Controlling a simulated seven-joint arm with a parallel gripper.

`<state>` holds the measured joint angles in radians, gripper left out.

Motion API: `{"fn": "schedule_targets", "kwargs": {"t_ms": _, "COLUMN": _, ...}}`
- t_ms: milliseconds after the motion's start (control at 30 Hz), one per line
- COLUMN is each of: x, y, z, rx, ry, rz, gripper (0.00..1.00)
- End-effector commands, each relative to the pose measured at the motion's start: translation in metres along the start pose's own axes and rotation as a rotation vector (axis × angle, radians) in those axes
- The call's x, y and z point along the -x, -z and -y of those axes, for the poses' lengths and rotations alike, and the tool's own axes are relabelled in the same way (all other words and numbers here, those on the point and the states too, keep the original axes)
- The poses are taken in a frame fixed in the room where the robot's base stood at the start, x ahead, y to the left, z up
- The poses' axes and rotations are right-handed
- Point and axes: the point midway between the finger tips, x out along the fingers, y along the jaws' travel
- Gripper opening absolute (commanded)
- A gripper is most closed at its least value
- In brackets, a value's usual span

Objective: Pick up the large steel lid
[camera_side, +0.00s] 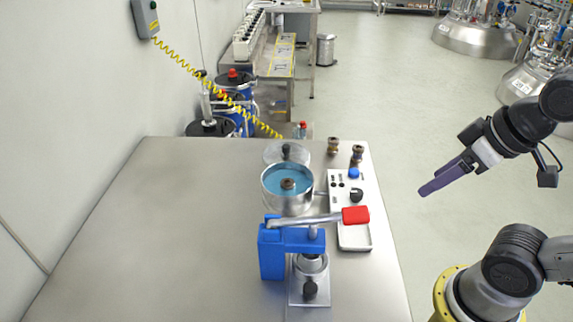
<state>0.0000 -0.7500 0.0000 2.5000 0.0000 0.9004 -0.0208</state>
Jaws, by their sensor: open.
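The large steel lid (271,154) is a round, shiny disc with a dark knob in its middle. It lies at the far part of the steel table, just behind a steel pot (288,203), which hides part of its near edge. My gripper (427,188) has purple fingers and is open and empty. It hangs in the air to the right of the table, well apart from the lid. Its fingers point down and left and overlap in this view, so the gap between them does not show.
A blue press (271,254) with a red-ended lever (355,215) stands in front of the pot, on the steel table (160,225). The table's left half is clear.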

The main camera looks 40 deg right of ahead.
Motion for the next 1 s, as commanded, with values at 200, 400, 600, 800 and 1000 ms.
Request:
{"fn": "schedule_targets", "kwargs": {"t_ms": 200, "x": 0.013, "y": 0.007, "z": 0.005, "rx": 0.214, "ry": 0.023, "rz": 0.001, "gripper": 0.64}}
{"fn": "schedule_targets", "kwargs": {"t_ms": 400, "x": 0.044, "y": 0.064, "z": 0.015, "rx": 0.495, "ry": 0.076, "rz": -0.022, "gripper": 0.64}}
{"fn": "schedule_targets", "kwargs": {"t_ms": 600, "x": 0.055, "y": 0.142, "z": 0.020, "rx": 0.752, "ry": 0.151, "rz": -0.017, "gripper": 0.64}}
{"fn": "schedule_targets", "kwargs": {"t_ms": 800, "x": 0.036, "y": 0.225, "z": 0.016, "rx": 0.970, "ry": 0.240, "rz": -0.016, "gripper": 0.64}}
{"fn": "schedule_targets", "kwargs": {"t_ms": 1000, "x": -0.013, "y": 0.292, "z": 0.000, "rx": 1.111, "ry": 0.330, "rz": -0.020, "gripper": 0.64}}
